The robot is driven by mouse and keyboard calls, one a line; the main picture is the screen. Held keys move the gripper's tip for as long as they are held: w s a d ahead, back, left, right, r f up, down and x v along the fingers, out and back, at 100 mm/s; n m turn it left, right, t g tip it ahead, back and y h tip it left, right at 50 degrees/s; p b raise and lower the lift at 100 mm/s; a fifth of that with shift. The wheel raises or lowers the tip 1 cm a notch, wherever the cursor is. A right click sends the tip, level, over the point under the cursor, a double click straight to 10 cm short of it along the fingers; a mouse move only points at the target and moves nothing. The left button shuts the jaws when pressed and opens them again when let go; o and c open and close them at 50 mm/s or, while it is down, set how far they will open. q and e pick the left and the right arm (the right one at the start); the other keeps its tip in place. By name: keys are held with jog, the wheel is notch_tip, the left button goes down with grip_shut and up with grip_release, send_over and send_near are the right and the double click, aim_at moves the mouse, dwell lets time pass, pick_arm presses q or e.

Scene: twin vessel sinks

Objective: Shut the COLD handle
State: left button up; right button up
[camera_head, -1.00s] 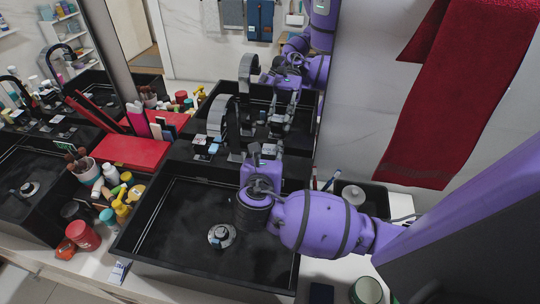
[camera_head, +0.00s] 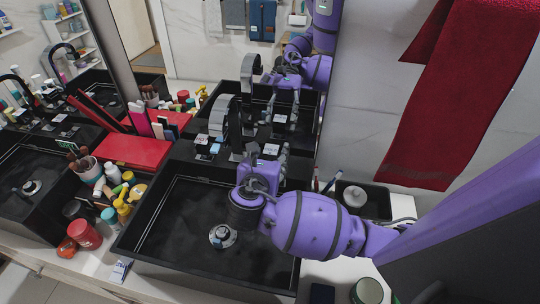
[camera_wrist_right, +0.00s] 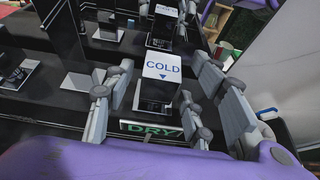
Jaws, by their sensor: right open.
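The COLD handle is a dark block with a white plate on top. In the right wrist view its plate (camera_wrist_right: 162,66) reads COLD with a blue arrow pointing toward my gripper. In the head view the white plate (camera_head: 270,149) shows beside the sink's black tap (camera_head: 219,119). My right gripper (camera_head: 265,160) is over the rear ledge of the near black basin (camera_head: 150,215). In the right wrist view its grey fingers (camera_wrist_right: 163,88) are open, one on each side of the handle. Contact cannot be told. My left gripper is out of view.
A green DRY label (camera_wrist_right: 152,130) is just below the handle in the wrist view. A red box (camera_head: 133,150) and several bottles and jars stand left of the basin. A small dark tray (camera_head: 375,203) is at right. A red towel (camera_head: 455,90) hangs on the wall.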

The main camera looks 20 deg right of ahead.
jog(key=v, duration=1.1)
jog(key=shift+s+a+r, duration=0.2)
jog(key=shift+s+r, duration=0.05)
